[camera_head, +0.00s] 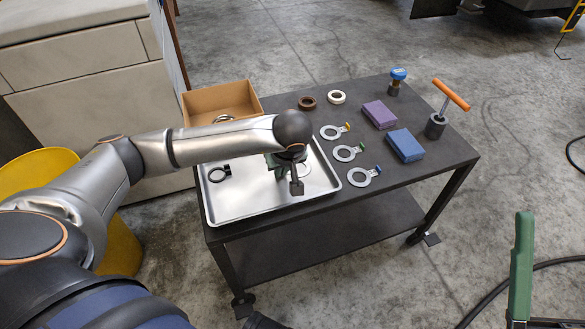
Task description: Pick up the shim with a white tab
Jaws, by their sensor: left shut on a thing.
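My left gripper (289,180) is over the metal tray, pointing down. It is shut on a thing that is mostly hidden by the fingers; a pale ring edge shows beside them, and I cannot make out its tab. No white tab is clearly visible. A green upright part at the lower right seems to be my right gripper (522,268), cut off by the frame.
A brown ring (307,103), white ring (337,97), purple block (379,115), blue block (405,145) and orange-handled tool (437,124) are on the table (440,161).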

